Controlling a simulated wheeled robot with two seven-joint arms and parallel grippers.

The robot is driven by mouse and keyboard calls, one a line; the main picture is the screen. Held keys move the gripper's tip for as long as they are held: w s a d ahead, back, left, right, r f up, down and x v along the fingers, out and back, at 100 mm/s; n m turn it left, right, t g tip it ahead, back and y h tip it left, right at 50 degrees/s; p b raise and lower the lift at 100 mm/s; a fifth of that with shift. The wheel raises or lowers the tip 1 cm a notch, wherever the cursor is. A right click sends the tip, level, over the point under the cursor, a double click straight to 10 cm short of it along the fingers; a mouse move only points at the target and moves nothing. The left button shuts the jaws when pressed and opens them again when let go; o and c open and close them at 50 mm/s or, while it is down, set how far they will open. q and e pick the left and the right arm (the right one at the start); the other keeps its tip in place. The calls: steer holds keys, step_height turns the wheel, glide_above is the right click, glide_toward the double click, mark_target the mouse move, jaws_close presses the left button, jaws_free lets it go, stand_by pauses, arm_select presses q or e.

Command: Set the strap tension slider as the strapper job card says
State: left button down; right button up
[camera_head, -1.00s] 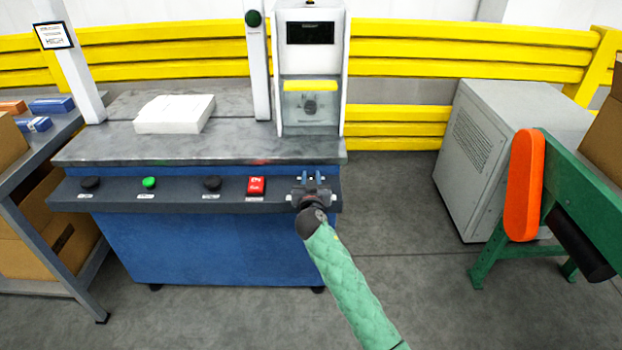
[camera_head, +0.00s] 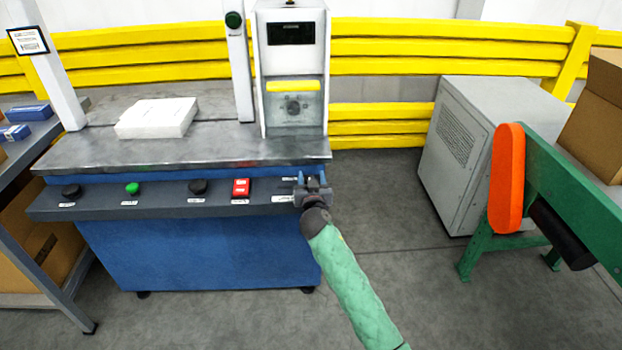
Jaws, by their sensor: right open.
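The strapper (camera_head: 200,250) is a blue cabinet with a grey metal top and a dark front control panel (camera_head: 100,205). My right gripper (camera_head: 313,180) is at the right end of this panel, its jaws open and pointing at the machine. A strap tension slider cannot be made out; the gripper covers that part of the panel. Small white labels show just left of the gripper, too small to read. The job card (camera_head: 28,41) hangs on the white post at upper left; its print is too small to read surely. My left gripper is out of view.
The panel also has black knobs (camera_head: 198,187), a green button (camera_head: 132,188) and a red switch (camera_head: 240,187). A white stack (camera_head: 157,117) lies on the top. A grey cabinet (camera_head: 480,140) and a green conveyor with an orange guard (camera_head: 506,180) stand right. Floor between is clear.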

steer(key=shift+s, duration=0.1)
steer(key=shift+s+f, duration=0.1)
steer(key=shift+s, duration=0.2)
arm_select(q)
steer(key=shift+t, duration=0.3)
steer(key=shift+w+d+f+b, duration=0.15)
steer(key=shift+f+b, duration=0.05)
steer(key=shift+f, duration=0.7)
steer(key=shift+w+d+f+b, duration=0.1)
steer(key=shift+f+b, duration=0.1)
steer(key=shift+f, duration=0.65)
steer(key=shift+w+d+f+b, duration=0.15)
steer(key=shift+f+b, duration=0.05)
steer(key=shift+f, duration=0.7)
arm_select(e)
steer(key=s, duration=0.7)
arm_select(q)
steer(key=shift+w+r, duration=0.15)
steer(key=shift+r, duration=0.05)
